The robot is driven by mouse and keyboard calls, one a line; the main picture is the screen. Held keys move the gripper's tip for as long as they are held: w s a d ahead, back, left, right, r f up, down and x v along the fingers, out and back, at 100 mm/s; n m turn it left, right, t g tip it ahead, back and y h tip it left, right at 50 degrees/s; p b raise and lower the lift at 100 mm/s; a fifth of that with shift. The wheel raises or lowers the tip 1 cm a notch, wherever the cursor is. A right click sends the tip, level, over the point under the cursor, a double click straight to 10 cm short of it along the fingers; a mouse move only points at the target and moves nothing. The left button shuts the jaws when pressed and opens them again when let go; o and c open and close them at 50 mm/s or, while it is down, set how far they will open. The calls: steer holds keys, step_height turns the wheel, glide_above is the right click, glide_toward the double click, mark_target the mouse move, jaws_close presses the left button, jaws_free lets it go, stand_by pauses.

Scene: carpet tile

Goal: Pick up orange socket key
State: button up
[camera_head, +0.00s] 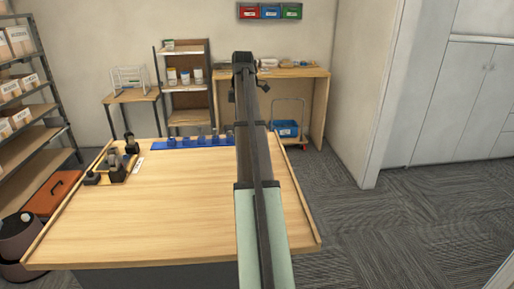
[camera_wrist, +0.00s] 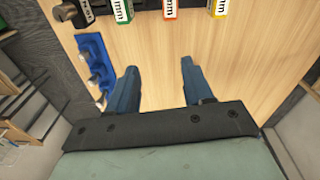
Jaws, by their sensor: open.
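The orange socket key (camera_wrist: 173,9) shows in the wrist view at the top edge, with a white label ending in "mm". Only its near end is in view; the rest is cut off. My gripper (camera_wrist: 159,66) is open and empty over bare wood. Its two blue-grey fingers are apart, and the orange key lies beyond the fingertips, not between them. In the head view my arm covers the middle of the table, and I cannot make out the orange key or the gripper there.
Green (camera_wrist: 121,10), yellow (camera_wrist: 222,6) and black (camera_wrist: 72,11) pieces flank the orange key. A blue rack (camera_wrist: 96,62) is left of the fingers; it shows at the table's far edge (camera_head: 190,142). A small tray (camera_head: 117,173) with dark items stands left. The table front (camera_head: 150,225) is clear.

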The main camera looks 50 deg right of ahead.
steer(key=shift+m+g, duration=0.4)
steer(key=shift+m, duration=0.2)
steer(key=s+d, duration=0.2)
steer(key=s, duration=0.1)
steer(key=s+d, duration=0.1)
steer(key=shift+s+d+r, duration=0.1)
steer(key=shift+s+r, duration=0.2)
steer(key=shift+s, duration=0.05)
steer(key=shift+s+f, duration=0.1)
steer(key=shift+f, duration=0.05)
step_height(320, 180, down, 8)
steer(key=shift+f, duration=0.15)
steer(key=shift+s+f, duration=0.15)
steer(key=shift+f, duration=2.45)
jaws_close()
